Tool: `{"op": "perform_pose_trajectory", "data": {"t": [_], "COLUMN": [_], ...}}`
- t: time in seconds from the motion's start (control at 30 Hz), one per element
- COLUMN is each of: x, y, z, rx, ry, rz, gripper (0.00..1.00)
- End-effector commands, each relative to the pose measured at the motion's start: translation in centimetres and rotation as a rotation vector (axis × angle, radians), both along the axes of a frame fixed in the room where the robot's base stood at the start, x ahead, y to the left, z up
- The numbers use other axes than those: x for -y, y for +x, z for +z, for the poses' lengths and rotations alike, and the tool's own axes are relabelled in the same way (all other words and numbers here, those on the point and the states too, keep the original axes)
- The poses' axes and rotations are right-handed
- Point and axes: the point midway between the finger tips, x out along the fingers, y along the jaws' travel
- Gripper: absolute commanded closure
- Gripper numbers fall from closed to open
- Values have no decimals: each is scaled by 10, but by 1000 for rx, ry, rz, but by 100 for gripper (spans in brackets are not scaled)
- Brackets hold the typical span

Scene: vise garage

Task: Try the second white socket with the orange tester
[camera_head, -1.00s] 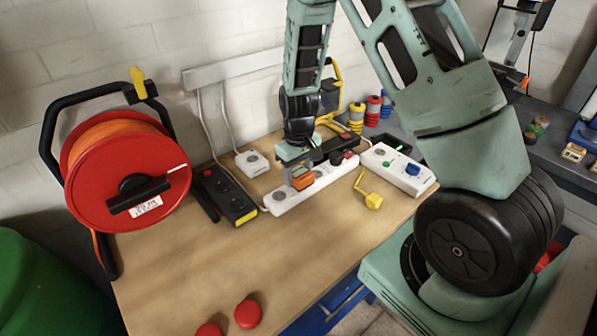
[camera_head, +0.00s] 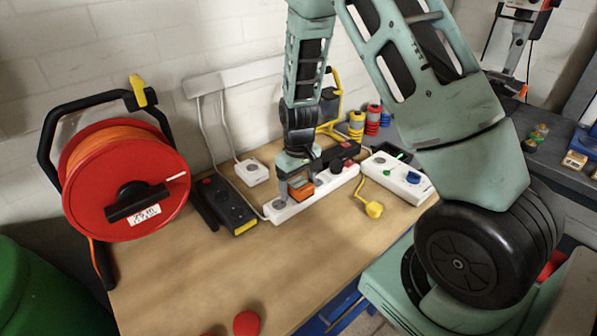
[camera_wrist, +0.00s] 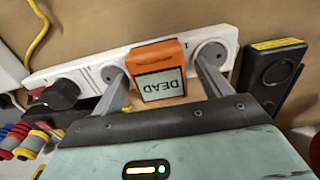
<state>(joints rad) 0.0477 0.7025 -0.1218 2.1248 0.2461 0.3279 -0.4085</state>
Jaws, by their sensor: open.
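The orange tester (camera_wrist: 157,68) sits on the white socket strip (camera_wrist: 85,73), and its display reads "DEAD", upside down in the wrist view. It covers the second socket from the strip's end with the bare end socket (camera_wrist: 211,56). Another bare socket (camera_wrist: 112,74) shows on its other side. In the head view the tester (camera_head: 299,191) is partly hidden by my gripper (camera_head: 297,184). My gripper is open, with one finger on each side of the tester and gaps between. How deep the tester is seated cannot be seen.
A black plug (camera_wrist: 58,94) occupies a socket farther along the strip. A black strip (camera_head: 230,205) lies left, a second white strip (camera_head: 412,181) right, and a yellow plug (camera_head: 374,209) in front. A red cable reel (camera_head: 110,180) stands left.

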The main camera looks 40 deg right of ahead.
Motion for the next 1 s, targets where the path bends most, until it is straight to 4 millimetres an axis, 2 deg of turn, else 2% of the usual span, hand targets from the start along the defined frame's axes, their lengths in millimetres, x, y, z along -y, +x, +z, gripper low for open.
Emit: {"op": "perform_pose_trajectory", "data": {"t": [0.17, 0.7, 0.83, 1.0], "x": [0, 0, 0, 0], "y": [1, 1, 1, 1], "z": [20, 140, 159, 171], "rx": [5, 6, 4, 2], "ry": [-1, 0, -1, 0], "rz": [1, 1, 0, 0], "gripper": [22, 22, 22, 22]}}
